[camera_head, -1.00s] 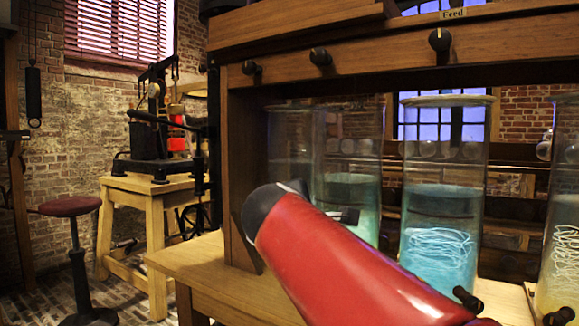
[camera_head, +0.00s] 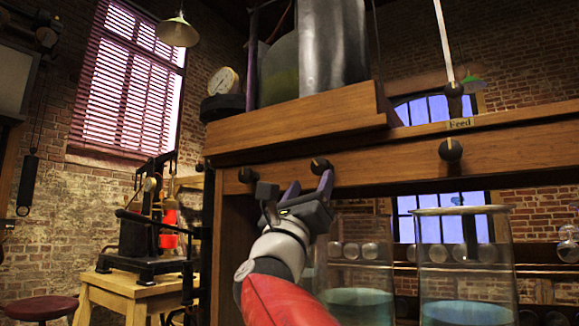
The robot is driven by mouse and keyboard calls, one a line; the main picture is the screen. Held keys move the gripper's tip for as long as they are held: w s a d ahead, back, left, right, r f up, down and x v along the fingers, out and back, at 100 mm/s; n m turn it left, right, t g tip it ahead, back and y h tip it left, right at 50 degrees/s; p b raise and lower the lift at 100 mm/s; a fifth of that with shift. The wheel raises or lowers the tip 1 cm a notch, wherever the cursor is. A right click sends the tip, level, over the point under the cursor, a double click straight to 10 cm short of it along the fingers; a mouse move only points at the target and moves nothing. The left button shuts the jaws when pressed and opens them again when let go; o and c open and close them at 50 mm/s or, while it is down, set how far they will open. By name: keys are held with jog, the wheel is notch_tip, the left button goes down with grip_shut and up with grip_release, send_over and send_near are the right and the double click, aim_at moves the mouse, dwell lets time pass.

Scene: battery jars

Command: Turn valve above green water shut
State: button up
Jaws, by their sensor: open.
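A wooden beam (camera_head: 400,170) carries several black round knobs in a row. The left knob (camera_head: 247,175), the middle knob (camera_head: 320,165) and the right knob (camera_head: 450,150), below a "Feed" label, show in the head view. A glass jar with greenish water (camera_head: 357,298) stands below and right of the middle knob. A wider jar with blue-green water (camera_head: 465,312) stands to its right. My gripper (camera_head: 309,185) is open and empty, pointing up at the beam. Its fingertips appear just below the middle knob; I cannot tell whether they touch it.
A wooden ledge (camera_head: 290,130) with a large metal-and-glass vessel (camera_head: 315,55) sits above the beam. A dark machine (camera_head: 150,235) on a wooden bench stands at left, with a red stool (camera_head: 40,307) beside it. Open space lies between the bench and the beam frame.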

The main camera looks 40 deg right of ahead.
aim_at(318, 168)
jog(key=p+x, duration=0.2)
jog(key=x, duration=0.5)
jog(key=shift+d+r, duration=0.15)
jog(key=c, duration=1)
